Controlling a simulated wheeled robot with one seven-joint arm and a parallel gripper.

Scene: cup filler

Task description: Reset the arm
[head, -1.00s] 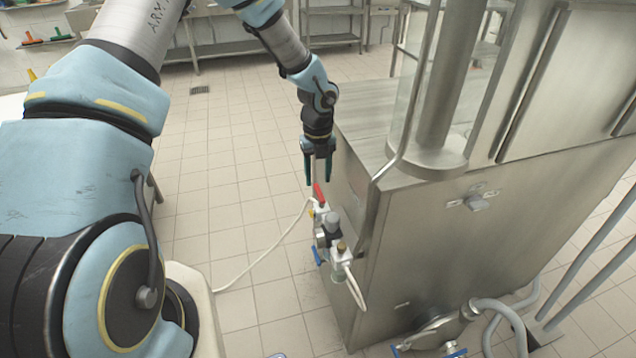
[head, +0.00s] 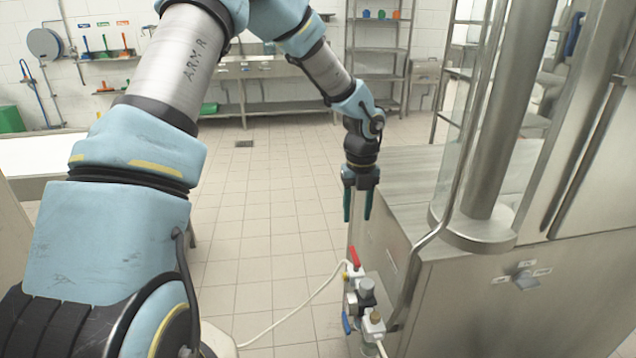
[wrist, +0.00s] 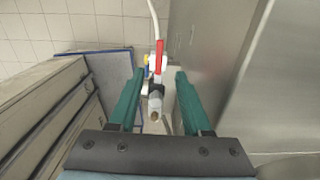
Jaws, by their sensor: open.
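My gripper (head: 357,215) hangs from my arm with its two green fingers pointing down, apart and with nothing between them. In the head view it is above the valve assembly (head: 366,298) on the side of the steel machine (head: 450,285). The red valve handle (head: 355,258) stands just below the fingertips, with a visible gap. In the wrist view my gripper (wrist: 157,100) shows both fingers spread, and the red handle (wrist: 159,57) appears beyond and between them. The fingers do not appear to touch it.
A white hose (head: 290,318) runs from the valve across the tiled floor. The steel machine fills the right side, with a vertical column (head: 495,120) and a selector knob (head: 524,277). A steel table (head: 270,108) and shelf rack stand at the back. Open floor lies left of my gripper.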

